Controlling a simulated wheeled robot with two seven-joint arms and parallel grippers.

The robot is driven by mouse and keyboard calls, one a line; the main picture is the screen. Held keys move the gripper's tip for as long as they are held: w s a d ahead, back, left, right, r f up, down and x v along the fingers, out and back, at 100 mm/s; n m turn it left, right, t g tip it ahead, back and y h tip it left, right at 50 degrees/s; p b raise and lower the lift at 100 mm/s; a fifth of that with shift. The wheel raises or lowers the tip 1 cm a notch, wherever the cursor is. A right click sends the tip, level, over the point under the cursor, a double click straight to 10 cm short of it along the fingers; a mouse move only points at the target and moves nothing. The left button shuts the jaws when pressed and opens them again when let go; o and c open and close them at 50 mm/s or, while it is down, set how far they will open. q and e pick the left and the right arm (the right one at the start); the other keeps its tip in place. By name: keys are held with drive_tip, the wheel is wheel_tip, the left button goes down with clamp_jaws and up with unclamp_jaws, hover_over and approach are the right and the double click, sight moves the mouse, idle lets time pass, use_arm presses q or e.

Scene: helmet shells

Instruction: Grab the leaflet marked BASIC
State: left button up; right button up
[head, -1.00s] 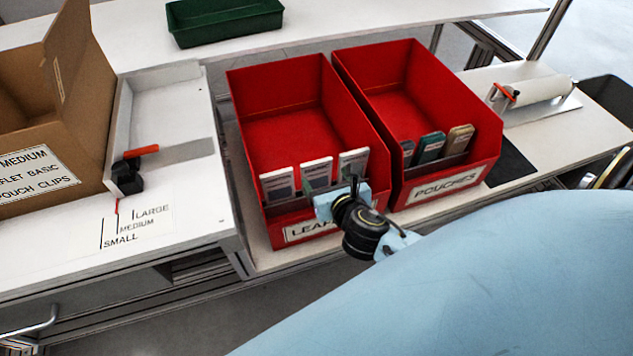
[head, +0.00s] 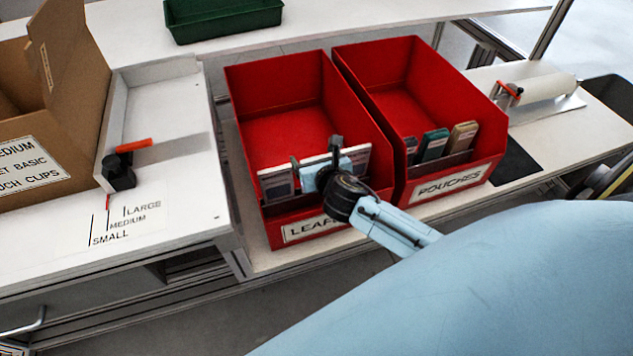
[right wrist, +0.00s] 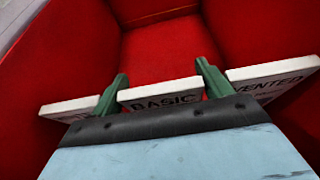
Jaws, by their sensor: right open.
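The leaflet marked BASIC (right wrist: 165,97) is the middle one of three white leaflets standing at the front of the left red bin (head: 285,95). My right gripper (right wrist: 162,72) is open, with one green finger on each side of the BASIC leaflet. In the right wrist view both fingers reach past its top edge, and its lower part is hidden by the gripper body. In the head view my right gripper (head: 316,162) is over the front of the bin and covers most of the middle leaflet. My left gripper is not in view.
A leaflet on the left (head: 277,183) and one ending in "VENTED" (right wrist: 275,75) flank the middle one closely. A red pouches bin (head: 420,85) stands to the right. A cardboard box (head: 70,90) and a green tray (head: 222,18) are farther off.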

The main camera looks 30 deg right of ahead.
drive_tip(key=shift+w, duration=0.1)
drive_tip(key=c, duration=0.9)
